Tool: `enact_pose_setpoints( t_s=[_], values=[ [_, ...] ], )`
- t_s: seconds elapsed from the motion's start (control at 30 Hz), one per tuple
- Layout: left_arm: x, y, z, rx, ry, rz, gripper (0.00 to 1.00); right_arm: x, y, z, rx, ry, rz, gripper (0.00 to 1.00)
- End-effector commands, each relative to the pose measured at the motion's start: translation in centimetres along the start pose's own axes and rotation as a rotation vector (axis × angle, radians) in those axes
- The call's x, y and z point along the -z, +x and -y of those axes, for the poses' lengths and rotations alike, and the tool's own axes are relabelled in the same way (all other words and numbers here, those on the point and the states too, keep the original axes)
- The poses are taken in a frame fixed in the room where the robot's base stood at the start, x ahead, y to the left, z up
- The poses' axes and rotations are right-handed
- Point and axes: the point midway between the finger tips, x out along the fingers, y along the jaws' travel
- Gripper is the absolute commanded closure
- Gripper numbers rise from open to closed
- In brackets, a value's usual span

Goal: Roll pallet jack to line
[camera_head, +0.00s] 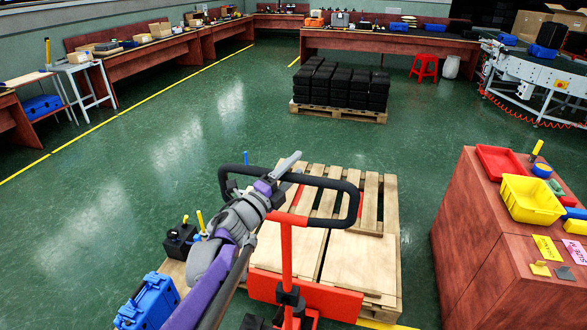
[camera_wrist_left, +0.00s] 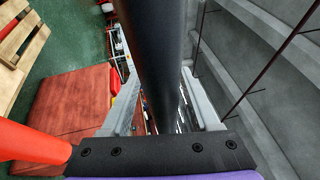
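The pallet jack has a red upright (camera_head: 287,250), a black loop handle (camera_head: 352,205) and a red crosspiece at the near edge of a wooden pallet (camera_head: 390,215). Red strips show between the pallet slats. My left gripper (camera_head: 303,167) is at the handle's far bar, its grey fingers spread apart. In the left wrist view, the black handle bar (camera_wrist_left: 160,60) passes between the two fingers (camera_wrist_left: 163,100), with gaps beside it near the palm. Contact at the fingertips is hidden. My right gripper is not in view.
A pallet (camera_head: 340,113) of black blocks stands ahead. A reddish cabinet (camera_head: 465,235) with yellow and red bins is close on the right. A curved conveyor (camera_head: 540,75) is at the far right. A blue case (camera_head: 148,305) is at lower left. Green floor (camera_head: 190,130) is clear ahead-left.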

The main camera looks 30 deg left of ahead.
Motion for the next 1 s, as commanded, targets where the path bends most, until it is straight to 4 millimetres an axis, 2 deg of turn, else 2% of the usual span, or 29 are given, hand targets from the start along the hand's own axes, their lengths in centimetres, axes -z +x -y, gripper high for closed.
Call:
enact_pose_setpoints(
  t_s=[0.27, 0.37, 0.8, 1.0],
  values=[
    [0.0, -0.1, 0.0, 0.0, 0.0, 0.001, 0.38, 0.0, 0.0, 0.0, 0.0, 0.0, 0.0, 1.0],
    [0.0, -0.9, 0.0, 0.0, 0.0, 0.001, 0.38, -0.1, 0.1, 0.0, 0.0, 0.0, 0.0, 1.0],
    [-0.1, -9.0, 0.0, 0.0, 0.001, 0.003, 0.38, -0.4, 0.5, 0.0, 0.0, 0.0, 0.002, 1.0],
    [-0.1, -10.7, 0.0, -0.001, 0.0, 0.002, 0.38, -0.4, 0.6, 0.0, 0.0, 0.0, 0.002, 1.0]
  ],
)
